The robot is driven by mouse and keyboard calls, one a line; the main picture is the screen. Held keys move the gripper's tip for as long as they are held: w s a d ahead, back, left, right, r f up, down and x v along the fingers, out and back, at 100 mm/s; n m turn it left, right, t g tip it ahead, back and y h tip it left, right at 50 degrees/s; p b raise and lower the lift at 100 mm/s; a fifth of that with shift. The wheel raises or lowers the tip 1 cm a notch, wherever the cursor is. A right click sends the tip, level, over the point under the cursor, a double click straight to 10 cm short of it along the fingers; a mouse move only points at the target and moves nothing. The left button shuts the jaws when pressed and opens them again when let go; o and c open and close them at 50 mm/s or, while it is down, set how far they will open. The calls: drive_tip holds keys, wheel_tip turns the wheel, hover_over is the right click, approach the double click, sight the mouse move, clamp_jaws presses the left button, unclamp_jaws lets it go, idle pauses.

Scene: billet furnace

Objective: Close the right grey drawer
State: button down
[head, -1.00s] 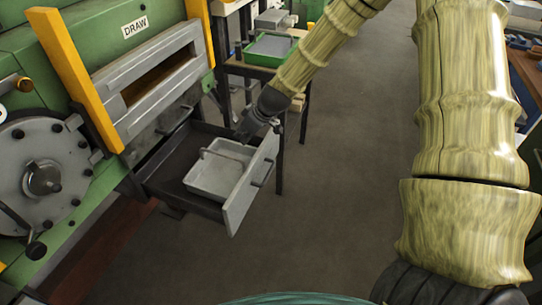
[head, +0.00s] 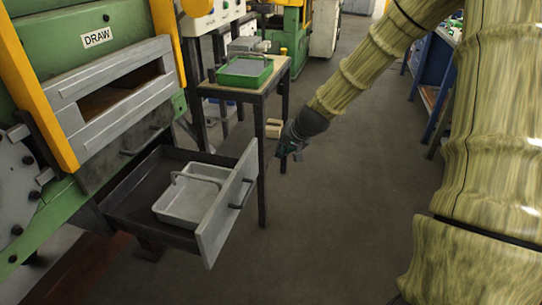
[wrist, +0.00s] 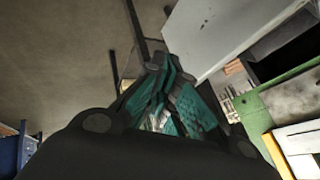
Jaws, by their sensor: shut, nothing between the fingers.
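The grey drawer (head: 113,206) is pulled well out of the green machine in the head view. Its light grey front panel (head: 220,222) carries a dark bar handle (head: 242,193) on the outer face. A pale tray with a hoop handle (head: 178,209) lies inside the drawer. My gripper (head: 287,158) is shut and empty, to the right of the front panel and apart from it. In the wrist view my gripper's green-padded fingers (wrist: 160,112) are together, with a large pale grey panel beyond them that looks like the drawer front (wrist: 213,32).
A table (head: 275,79) with a green tray (head: 223,77) stands behind the drawer. The green machine (head: 40,28) with yellow posts (head: 30,75) is at left. Open floor (head: 330,225) lies to the right. A blue bench (head: 436,75) stands at far right.

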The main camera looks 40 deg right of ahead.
sight(256, 160)
drive_tip(key=shift+w+a+f+b, duration=0.2)
drive_tip(key=shift+w+a+f, duration=0.2)
drive_tip(key=shift+w+f, duration=0.95)
drive_tip(key=shift+w+a+f+b, duration=0.2)
drive_tip(key=shift+w+a+f, duration=0.2)
drive_tip(key=shift+w+f, duration=1)
drive_tip(key=shift+w+a+f+b, duration=0.2)
drive_tip(key=shift+w+a+f, duration=0.2)
drive_tip(key=shift+w+f, duration=0.95)
drive_tip(key=shift+w+r, duration=0.3)
drive_tip(key=shift+r, duration=0.05)
drive_tip(key=shift+w, duration=0.15)
